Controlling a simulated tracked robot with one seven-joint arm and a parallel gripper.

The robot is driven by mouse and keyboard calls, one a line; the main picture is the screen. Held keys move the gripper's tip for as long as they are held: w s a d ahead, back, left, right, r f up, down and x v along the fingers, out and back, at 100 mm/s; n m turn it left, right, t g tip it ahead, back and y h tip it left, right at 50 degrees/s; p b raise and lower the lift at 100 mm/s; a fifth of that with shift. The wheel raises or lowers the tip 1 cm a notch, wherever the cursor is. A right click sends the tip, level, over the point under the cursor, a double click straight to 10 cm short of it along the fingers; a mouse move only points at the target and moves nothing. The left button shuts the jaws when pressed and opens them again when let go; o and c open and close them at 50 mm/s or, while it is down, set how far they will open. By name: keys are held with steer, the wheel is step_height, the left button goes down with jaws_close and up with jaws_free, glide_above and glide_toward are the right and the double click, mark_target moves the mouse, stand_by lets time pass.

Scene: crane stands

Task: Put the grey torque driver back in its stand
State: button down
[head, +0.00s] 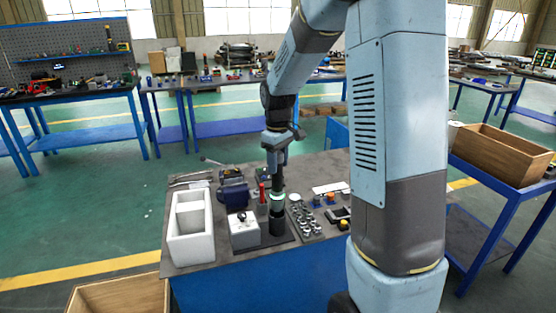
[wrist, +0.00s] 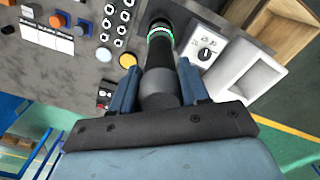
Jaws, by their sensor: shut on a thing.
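My gripper (head: 277,163) points down over the workbench. In the wrist view its two blue fingers (wrist: 159,80) are closed on the torque driver (wrist: 158,95), which has a grey rounded end and a darker shaft. In the head view the driver (head: 278,184) hangs upright below the fingers. A dark cylindrical stand (head: 277,224) is directly below it on a dark mat, in line with the driver. A pale green ring shows where the two meet. I cannot tell whether the driver's lower end is inside the stand or just above it.
A white box with a dial (head: 244,231) is close left of the stand, and a white divided tray (head: 190,228) is further left. A rack of metal sockets (head: 303,220) is close on the right. A blue vise (head: 235,196) and a red-handled tool (head: 262,194) are behind.

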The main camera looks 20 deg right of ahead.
mark_target(278, 175)
steer(key=shift+f, duration=2.55)
steer(key=shift+c, duration=2.4)
jaws_free()
steer(key=shift+f, duration=0.1)
steer(key=shift+r, duration=2.55)
steer(key=shift+r, duration=0.1)
